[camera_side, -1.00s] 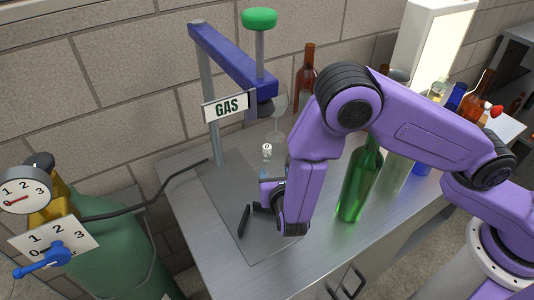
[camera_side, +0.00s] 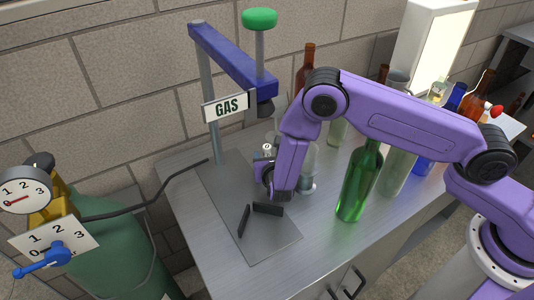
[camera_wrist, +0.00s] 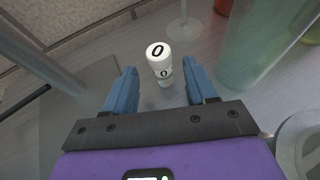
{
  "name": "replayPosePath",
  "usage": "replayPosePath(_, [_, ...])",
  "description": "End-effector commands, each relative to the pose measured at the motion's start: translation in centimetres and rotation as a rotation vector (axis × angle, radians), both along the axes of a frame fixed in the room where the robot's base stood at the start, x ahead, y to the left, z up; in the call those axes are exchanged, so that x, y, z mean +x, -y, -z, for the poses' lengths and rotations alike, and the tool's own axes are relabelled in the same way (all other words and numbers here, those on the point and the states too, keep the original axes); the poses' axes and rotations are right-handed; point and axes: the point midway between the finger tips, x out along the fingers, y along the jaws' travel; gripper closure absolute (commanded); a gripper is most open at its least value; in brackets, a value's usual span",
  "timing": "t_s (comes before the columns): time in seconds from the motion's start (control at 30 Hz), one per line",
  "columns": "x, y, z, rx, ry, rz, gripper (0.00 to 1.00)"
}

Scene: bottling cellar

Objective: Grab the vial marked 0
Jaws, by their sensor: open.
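The vial marked 0 (camera_wrist: 164,73) is small and white, with a 0 on its cap and another on its side. It stands upright in the wrist view, between or just beyond my fingertips, with a gap on both sides. In the side view the vial (camera_side: 267,147) shows only its top, behind my gripper (camera_side: 264,160). In the wrist view my gripper (camera_wrist: 161,70) is open, its two blue fingers apart and empty.
A stemmed glass (camera_wrist: 183,28) stands behind the vial. The gas stand's post (camera_side: 209,105) and base plate (camera_side: 270,242) are at left.

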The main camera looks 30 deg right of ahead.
Motion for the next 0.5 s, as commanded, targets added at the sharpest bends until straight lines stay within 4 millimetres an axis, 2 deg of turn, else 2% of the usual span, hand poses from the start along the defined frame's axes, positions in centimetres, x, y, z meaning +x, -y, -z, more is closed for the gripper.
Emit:
replayPosePath(0.3, [3.6, 1.7, 1.0, 0.000, 0.000, 0.004, 0.44])
replayPosePath(0.5, [4.5, 2.1, 1.4, 0.000, 0.000, 0.002, 0.44])
